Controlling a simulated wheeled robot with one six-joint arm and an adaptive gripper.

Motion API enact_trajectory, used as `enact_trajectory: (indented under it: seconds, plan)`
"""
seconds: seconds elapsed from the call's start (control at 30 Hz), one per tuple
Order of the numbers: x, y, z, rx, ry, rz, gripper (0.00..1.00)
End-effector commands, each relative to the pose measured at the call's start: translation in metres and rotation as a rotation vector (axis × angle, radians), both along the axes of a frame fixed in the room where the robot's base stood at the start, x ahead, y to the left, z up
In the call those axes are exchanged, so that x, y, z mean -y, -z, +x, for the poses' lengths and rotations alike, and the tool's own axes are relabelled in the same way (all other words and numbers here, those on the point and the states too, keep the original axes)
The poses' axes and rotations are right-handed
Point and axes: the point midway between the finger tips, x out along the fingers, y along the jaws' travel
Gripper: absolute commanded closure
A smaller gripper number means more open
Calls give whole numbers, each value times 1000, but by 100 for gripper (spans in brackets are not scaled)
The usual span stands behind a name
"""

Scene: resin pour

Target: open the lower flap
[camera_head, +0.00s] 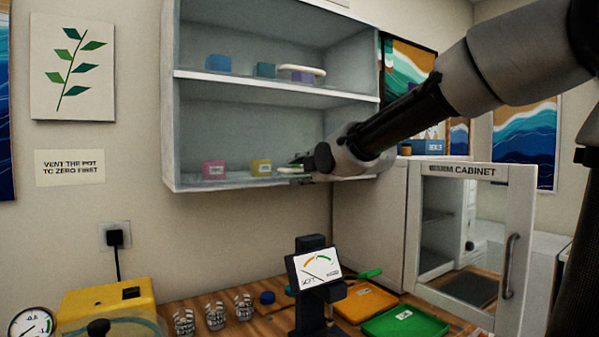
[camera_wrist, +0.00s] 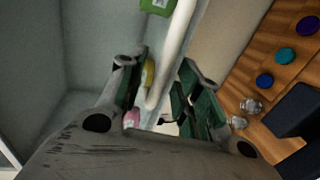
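The wall cabinet (camera_head: 176,130) has two compartments that I can see into. Its lower front looks like a clear panel, the lower flap (camera_head: 235,135); it appears down, but its edges are hard to make out. A pale rounded handle bar (camera_wrist: 174,50) runs between the spread fingers of my gripper (camera_wrist: 160,88) in the wrist view. My gripper (camera_head: 300,163) is at the lower right of the cabinet front in the head view. It is open, with a finger on either side of the bar; I cannot tell whether they touch it. The gripper mostly hides the bar in the head view.
Pink (camera_head: 214,169) and yellow (camera_head: 261,167) boxes stand in the lower compartment. A green box (camera_wrist: 156,6) shows in the wrist view. A gauge stand (camera_head: 312,290), glass cups (camera_head: 215,315) and trays (camera_head: 405,325) occupy the table below. A floor-side cabinet (camera_head: 520,230) stands right.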

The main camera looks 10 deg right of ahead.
Motion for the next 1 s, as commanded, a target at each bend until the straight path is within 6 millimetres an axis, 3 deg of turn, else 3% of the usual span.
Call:
enact_trajectory:
  seconds: [0.37, 0.57, 1.0]
  plan:
    - [-3, 2, 9, 0, 0, 1, 66]
    - [-3, 2, 9, 0, 0, 1, 100]
    - [3, -1, 4, -25, 14, -8, 100]
